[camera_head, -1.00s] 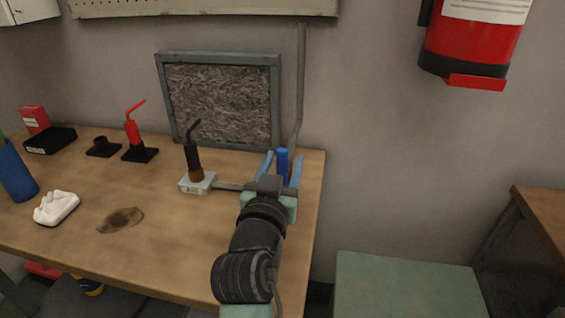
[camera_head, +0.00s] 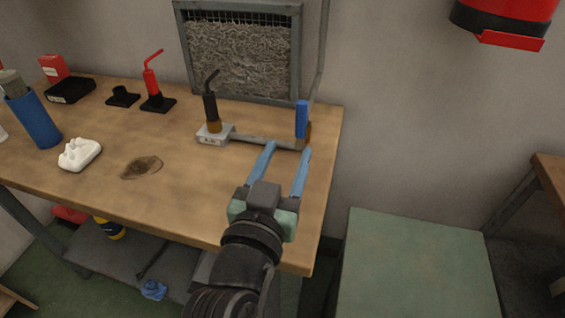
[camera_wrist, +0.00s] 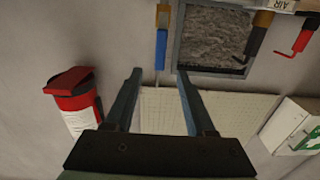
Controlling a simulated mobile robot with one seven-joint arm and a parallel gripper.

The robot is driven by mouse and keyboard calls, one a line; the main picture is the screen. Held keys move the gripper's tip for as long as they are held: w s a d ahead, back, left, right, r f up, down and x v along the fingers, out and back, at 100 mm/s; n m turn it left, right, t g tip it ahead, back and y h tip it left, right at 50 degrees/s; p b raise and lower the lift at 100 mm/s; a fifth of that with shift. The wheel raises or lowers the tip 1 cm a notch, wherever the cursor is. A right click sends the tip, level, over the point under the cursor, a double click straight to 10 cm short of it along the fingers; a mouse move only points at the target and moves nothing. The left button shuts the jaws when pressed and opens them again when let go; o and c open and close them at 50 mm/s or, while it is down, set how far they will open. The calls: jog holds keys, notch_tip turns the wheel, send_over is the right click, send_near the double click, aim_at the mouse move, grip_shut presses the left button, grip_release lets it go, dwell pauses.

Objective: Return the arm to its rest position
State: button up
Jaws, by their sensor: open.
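My gripper (camera_head: 289,149) is over the right end of the wooden table (camera_head: 190,185) in the head view. Its two blue fingers are spread apart with nothing between them. A blue upright piece (camera_head: 302,119) stands on the right end of a flat grey bar, just beyond the fingertips and apart from them. In the wrist view the open fingers (camera_wrist: 157,72) show against the wall, and the blue piece (camera_wrist: 161,48) hangs at the top of the picture.
A grey block (camera_head: 213,136) holds a black bent-top tool (camera_head: 210,106). A red tool (camera_head: 151,83), a white object (camera_head: 80,154) and a blue cup (camera_head: 36,120) stand further left. A framed panel (camera_head: 240,57) is behind. A green surface (camera_head: 415,265) lies right of the table.

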jog(key=shift+v, duration=0.9)
